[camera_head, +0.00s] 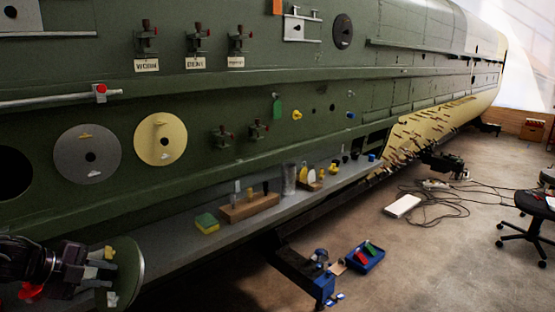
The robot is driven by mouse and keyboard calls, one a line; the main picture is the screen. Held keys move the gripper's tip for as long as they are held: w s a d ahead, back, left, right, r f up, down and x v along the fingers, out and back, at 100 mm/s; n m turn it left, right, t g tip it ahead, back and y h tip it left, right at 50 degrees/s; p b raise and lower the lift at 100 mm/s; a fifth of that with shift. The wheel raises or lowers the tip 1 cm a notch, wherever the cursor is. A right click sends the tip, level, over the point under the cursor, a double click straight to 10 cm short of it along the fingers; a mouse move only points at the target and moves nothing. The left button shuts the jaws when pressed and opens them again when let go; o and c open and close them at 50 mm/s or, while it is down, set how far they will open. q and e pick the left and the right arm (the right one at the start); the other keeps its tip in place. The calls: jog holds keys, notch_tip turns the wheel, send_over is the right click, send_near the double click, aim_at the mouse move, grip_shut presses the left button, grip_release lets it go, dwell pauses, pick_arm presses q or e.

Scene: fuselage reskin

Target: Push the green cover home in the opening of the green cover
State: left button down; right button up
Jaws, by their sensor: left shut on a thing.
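The green cover (128,268) is a round disc at the lower left, seen nearly edge-on. My left gripper (108,265) is shut on the cover's near side, and the cover is held out in front of the grey ledge, apart from the wall. A dark round opening (14,173) shows in the green fuselage wall at the left edge, above and left of the gripper. It is partly cut off by the picture's edge, and I cannot tell for certain that it is the green cover's opening. My right gripper is not in view.
A grey disc (88,154) and a cream disc (160,139) sit on the wall. The ledge (190,250) holds a sponge (207,222) and a wooden block (249,207) with tools. A blue tray (365,257) lies on the floor. Open floor (430,265) lies to the right.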

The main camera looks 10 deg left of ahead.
pick_arm(q)
jog(key=shift+s+f+n, duration=0.1)
jog(key=shift+f+n, duration=0.2)
jog(key=shift+f, duration=0.3)
jog(key=shift+n+t+y, duration=0.3)
jog(key=shift+n, duration=0.2)
jog(key=d+f, duration=0.1)
jog(key=f, duration=0.1)
jog(key=d+f, duration=0.1)
jog(key=d, duration=0.1)
jog(key=d+f, duration=0.1)
jog(key=f, duration=0.1)
jog(key=shift+s+d+f, duration=0.2)
jog(key=shift+d+f, duration=0.1)
jog(key=shift+f, duration=0.05)
jog(key=s+d+f+n+t+y, duration=0.1)
jog(key=d+n+y, duration=0.1)
jog(key=d, duration=0.7)
jog(key=s+d+f+n+y, duration=0.1)
jog(key=s+d, duration=0.1)
jog(key=d, duration=0.6)
jog(key=s+d+r+n+y, duration=0.2)
jog(key=s+d+r, duration=0.1)
jog(key=d+r, duration=0.2)
jog(key=shift+d+r+n, duration=0.25)
jog(key=shift+d+n, duration=0.15)
jog(key=shift+d, duration=0.1)
